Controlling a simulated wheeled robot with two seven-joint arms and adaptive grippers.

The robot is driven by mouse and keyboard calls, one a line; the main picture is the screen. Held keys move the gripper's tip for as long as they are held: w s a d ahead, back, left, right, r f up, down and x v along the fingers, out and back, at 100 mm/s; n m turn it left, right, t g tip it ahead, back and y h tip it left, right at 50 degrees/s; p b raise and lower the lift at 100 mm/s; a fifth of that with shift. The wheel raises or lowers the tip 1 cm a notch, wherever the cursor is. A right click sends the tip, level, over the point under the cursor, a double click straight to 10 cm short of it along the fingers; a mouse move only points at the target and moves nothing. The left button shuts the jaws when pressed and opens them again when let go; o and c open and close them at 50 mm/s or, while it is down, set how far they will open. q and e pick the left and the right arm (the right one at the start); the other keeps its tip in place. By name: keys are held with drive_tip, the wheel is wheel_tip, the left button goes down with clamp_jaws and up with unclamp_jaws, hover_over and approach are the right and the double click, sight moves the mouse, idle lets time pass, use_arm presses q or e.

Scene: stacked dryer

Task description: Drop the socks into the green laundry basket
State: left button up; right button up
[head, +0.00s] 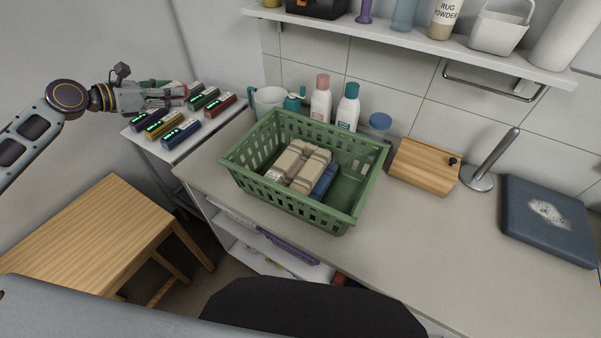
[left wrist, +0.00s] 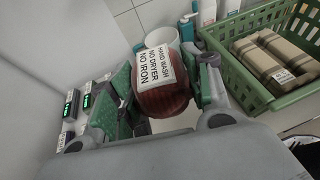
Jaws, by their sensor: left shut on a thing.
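My left gripper (head: 184,94) is over the small side table at the back left, left of the basket. In the left wrist view the gripper (left wrist: 165,100) is shut on a dark red rolled bundle (left wrist: 163,101), which has a white label reading "HAND WASH NO DRYER NO IRON". I cannot tell whether the bundle is a pair of socks. The green laundry basket (head: 232,172) stands upright on the counter. Inside it lie beige bundles (head: 300,165) and a blue bundle (head: 324,182). The basket also shows in the left wrist view (left wrist: 235,66). My right gripper is out of view.
Several coloured blocks with green-lit displays (head: 181,133) lie on the white side table (head: 196,151). A white mug (head: 268,99) and bottles (head: 320,103) stand behind the basket. A wooden block (head: 424,167) is to its right. The counter front right (head: 430,240) is clear.

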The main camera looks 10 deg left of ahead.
use_arm(q)
drive_tip(key=shift+m+h, duration=0.3)
drive_tip(key=d+r, duration=0.1)
drive_tip(key=w+d+r, duration=0.1)
drive_tip(key=r, duration=0.1)
drive_tip(key=d+r, duration=0.1)
drive_tip(key=shift+w+r+p, duration=0.25)
drive_tip(key=shift+w+p, duration=0.05)
drive_tip(key=shift+p, duration=0.05)
drive_tip(key=shift+w+d+r+m+g+h+p, duration=0.8)
drive_tip(key=shift+d+r, duration=1.85)
drive_tip(key=shift+d, duration=1.55)
drive_tip(key=shift+w+d+r+m+g+h+p, duration=0.6)
drive_tip(key=shift+d+r+m+g+h+p, duration=0.4)
drive_tip(key=shift+d+r, duration=2.4)
drive_tip(key=d+f+m+g, duration=0.2)
drive_tip(key=d+f, duration=0.2)
drive_tip(key=d, duration=0.5)
drive_tip(key=s+d+f+m, duration=0.1)
drive_tip(key=s+d+f, duration=0.3)
drive_tip(key=f, duration=0.5)
drive_tip(key=s+d+f+m+g+h+p, duration=0.1)
drive_tip(key=s+d+f, duration=0.3)
drive_tip(key=f, duration=0.5)
drive_tip(key=shift+f+g, duration=0.3)
drive_tip(key=shift+f+h, duration=0.1)
drive_tip(key=shift+h, duration=0.2)
